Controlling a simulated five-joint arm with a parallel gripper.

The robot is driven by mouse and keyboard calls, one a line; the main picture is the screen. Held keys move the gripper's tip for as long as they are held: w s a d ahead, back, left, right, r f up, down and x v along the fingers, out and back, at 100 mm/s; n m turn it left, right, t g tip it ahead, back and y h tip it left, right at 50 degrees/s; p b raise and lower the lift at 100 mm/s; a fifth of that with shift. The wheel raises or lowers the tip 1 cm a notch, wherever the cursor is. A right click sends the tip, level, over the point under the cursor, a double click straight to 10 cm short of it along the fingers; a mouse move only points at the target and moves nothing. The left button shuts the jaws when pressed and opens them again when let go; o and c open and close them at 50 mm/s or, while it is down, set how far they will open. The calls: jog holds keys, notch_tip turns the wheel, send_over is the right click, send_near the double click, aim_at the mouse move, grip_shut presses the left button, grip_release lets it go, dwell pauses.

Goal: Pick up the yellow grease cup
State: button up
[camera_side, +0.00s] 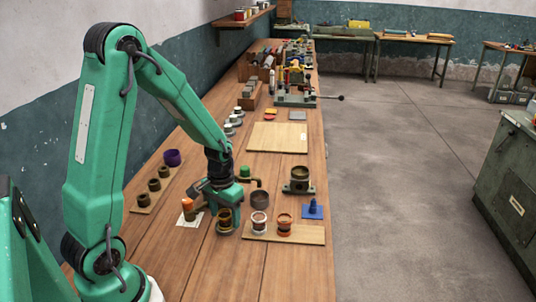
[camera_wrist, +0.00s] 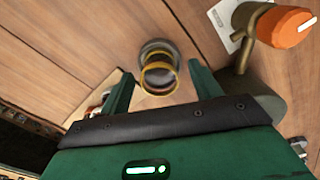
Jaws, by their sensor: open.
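The yellow grease cup (camera_side: 225,219), a dark cup with yellow bands, stands upright on the bench in the side view, just below my gripper (camera_side: 216,205). In the wrist view the yellow-banded cup (camera_wrist: 158,70) lies between and slightly beyond the tips of the two green fingers of my gripper (camera_wrist: 161,82). My gripper is open, with visible space on both sides of the cup. The fingers' exact height against the cup is hard to tell.
A brass valve with an orange knob (camera_wrist: 286,26) is close on the right in the wrist view. A white-banded cup (camera_side: 259,222) and an orange-banded cup (camera_side: 285,222) stand on a board (camera_side: 300,235) beside the yellow one. A green-knobbed fitting (camera_side: 245,171) is behind.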

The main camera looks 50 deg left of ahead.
aim_at(225, 212)
jog(key=c, duration=1.2)
jog(key=shift+r, duration=0.2)
jog(key=shift+r, duration=1.75)
jog(key=d+r, duration=0.2)
jog(key=d, duration=0.1)
jog(key=s+d+r, duration=0.1)
jog(key=d+r, duration=0.1)
jog(key=d, duration=0.2)
jog(key=s+d+r, duration=0.1)
jog(key=d+r, duration=0.2)
jog(key=d, duration=0.1)
jog(key=shift+s+d+r, duration=0.1)
jog(key=shift+s+d, duration=0.1)
jog(key=shift+s, duration=0.05)
